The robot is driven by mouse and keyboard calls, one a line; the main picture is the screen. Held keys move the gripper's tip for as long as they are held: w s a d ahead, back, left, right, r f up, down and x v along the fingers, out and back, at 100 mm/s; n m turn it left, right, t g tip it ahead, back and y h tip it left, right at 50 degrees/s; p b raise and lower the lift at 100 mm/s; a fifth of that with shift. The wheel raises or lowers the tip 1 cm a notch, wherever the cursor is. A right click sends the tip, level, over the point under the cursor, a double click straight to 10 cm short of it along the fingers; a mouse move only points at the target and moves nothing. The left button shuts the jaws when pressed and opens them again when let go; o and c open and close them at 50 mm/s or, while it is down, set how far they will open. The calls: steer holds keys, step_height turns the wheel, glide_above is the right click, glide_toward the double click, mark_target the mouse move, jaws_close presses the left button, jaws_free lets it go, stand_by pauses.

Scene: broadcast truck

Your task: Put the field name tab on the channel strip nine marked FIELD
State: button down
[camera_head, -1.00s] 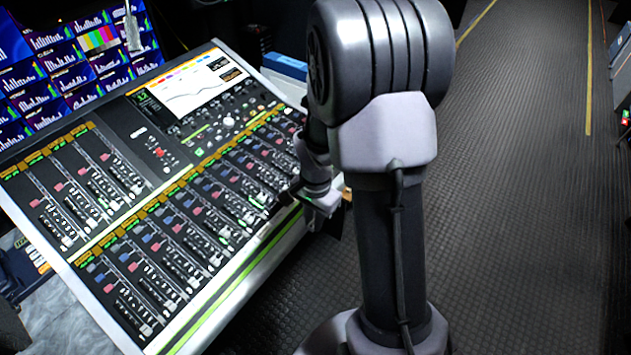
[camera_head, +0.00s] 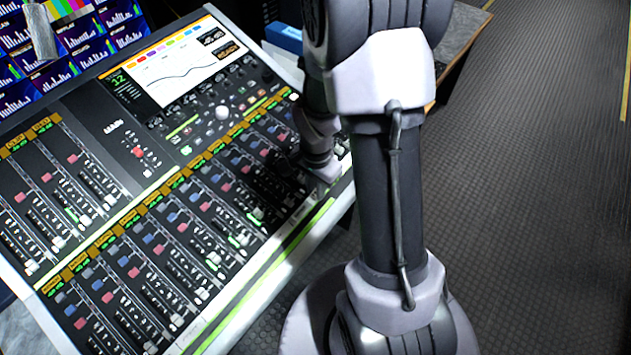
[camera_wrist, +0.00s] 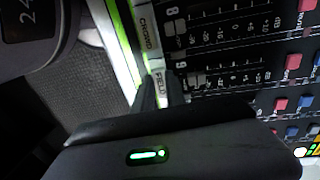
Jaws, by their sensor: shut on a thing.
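My gripper (camera_wrist: 161,94) points at the near edge of the mixing console in the wrist view, its two dark fingers shut together. A small white tab reading FIELD (camera_wrist: 160,79) is at the fingertips, and the gripper is shut on it. It lies in line with the white CROWD tab (camera_wrist: 146,34), at the lower end of the strip numbered 9 (camera_wrist: 183,66). I cannot tell whether the tab touches the console.
Faders and coloured buttons (camera_wrist: 293,62) lie close beside the fingers. The console's screen (camera_head: 172,62) and the wall of monitors (camera_head: 85,40) stand behind. Open dark floor (camera_head: 520,200) lies to the right.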

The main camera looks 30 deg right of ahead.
steer(key=shift+r, duration=0.1)
steer(key=shift+f, duration=0.2)
steer(key=c, duration=1.4)
jaws_free()
steer(key=shift+r, duration=0.1)
steer(key=shift+o, duration=0.2)
